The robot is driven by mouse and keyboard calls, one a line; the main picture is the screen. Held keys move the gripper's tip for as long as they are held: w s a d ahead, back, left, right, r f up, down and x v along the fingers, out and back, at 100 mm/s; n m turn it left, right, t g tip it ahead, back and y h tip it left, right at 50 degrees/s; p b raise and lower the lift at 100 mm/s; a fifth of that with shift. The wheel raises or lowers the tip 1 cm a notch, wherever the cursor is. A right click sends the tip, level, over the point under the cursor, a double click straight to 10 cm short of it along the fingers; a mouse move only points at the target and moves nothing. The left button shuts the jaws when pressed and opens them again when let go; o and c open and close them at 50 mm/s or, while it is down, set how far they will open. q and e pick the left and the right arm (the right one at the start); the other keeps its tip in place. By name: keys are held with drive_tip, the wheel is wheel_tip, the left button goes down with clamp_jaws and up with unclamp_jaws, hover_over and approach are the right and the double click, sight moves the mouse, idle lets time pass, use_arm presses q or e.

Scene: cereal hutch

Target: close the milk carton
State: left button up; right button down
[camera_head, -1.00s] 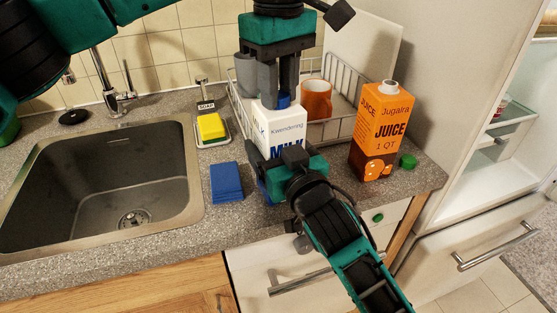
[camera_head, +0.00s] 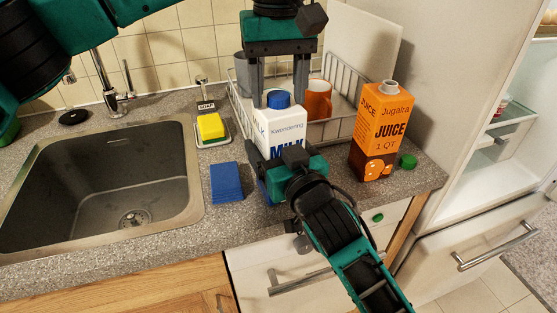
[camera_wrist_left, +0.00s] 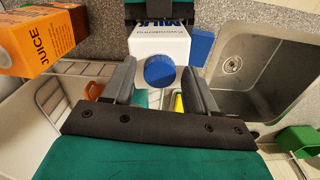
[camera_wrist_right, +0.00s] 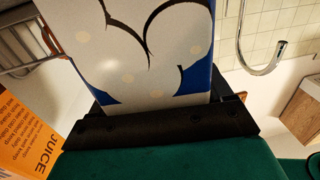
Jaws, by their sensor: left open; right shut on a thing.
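The milk carton (camera_head: 278,127) stands upright on the counter, white with blue lettering. A blue cap (camera_head: 279,99) sits on its top; the cap also shows in the left wrist view (camera_wrist_left: 159,70). My left gripper (camera_head: 279,98) is open above the carton, its fingers on either side of the cap and apart from it. My right gripper (camera_head: 270,165) is shut on the lower part of the carton from the front. In the right wrist view the carton's side (camera_wrist_right: 150,50) fills the space between its fingers, whose tips are hidden.
Behind are a dish rack (camera_head: 345,92) and an orange mug (camera_head: 318,99). A blue sponge (camera_head: 227,182) and the sink (camera_head: 95,180) lie left.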

drive_tip(key=shift+f, duration=0.1)
use_arm(q)
wheel_tip(320, 180, up, 12)
idle(0.4)
use_arm(e)
unclamp_jaws()
use_arm(q)
drive_tip(key=shift+f, duration=0.1)
use_arm(e)
drive_tip(key=v, duration=1.3)
